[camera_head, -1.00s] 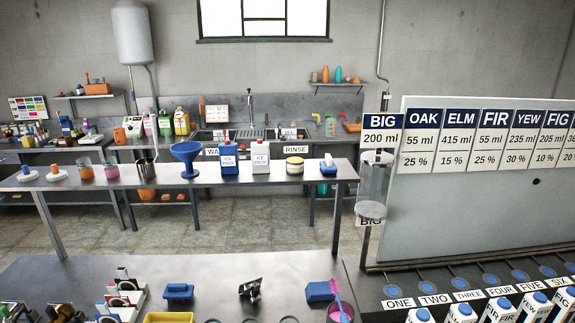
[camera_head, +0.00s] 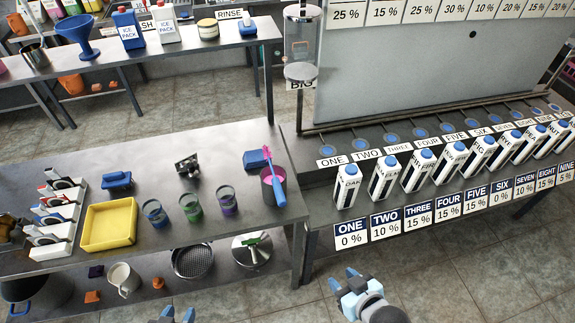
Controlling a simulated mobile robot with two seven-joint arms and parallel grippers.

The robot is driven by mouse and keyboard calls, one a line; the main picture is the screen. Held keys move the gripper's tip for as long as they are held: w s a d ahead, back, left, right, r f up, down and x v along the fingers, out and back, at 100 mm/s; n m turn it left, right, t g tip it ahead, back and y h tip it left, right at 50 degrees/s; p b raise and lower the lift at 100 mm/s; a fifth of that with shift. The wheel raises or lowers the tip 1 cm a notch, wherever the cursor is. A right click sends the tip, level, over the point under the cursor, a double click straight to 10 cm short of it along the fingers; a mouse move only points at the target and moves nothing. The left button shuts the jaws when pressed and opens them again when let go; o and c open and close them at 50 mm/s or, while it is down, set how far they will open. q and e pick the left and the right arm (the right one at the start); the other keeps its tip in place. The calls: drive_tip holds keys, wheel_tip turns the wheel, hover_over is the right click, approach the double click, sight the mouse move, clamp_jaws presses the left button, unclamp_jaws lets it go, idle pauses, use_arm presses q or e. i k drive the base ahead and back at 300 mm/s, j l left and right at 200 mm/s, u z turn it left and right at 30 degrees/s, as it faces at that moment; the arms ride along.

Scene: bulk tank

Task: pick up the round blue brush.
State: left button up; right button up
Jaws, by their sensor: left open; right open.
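Several blue items could be the brush, and I cannot tell for certain which is the round one. A blue piece with a raised handle (camera_head: 117,180) lies on the near steel table, behind the yellow tray. A blue block (camera_head: 256,159) lies further right, beside a dark cup (camera_head: 267,186) holding a pink and blue long-handled tool (camera_head: 275,178). A small blue-topped item (camera_head: 239,29) stands on the back table. My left gripper (camera_head: 178,315) is open and empty at the bottom edge, mostly out of frame. My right gripper (camera_head: 345,281) is open and empty, right of the near table.
A yellow tray (camera_head: 109,225), several tinted cups (camera_head: 190,207) and a dark metal piece (camera_head: 187,166) stand on the near table. A lower shelf holds a sieve (camera_head: 192,260) and a lid (camera_head: 251,250). White cartons (camera_head: 384,176) line the right bench.

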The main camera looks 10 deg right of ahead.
sight(282, 202)
drive_tip(key=i+l, duration=0.1)
drive_tip(key=l, duration=0.25)
drive_tip(key=i+l, duration=0.1)
drive_tip(key=l, duration=0.25)
drive_tip(key=i+l, duration=0.1)
drive_tip(key=l, duration=0.3)
drive_tip(key=u, duration=0.45)
drive_tip(key=l+u, duration=0.15)
drive_tip(key=u, duration=0.7)
drive_tip(key=l+u, duration=0.1)
drive_tip(key=u, duration=0.3)
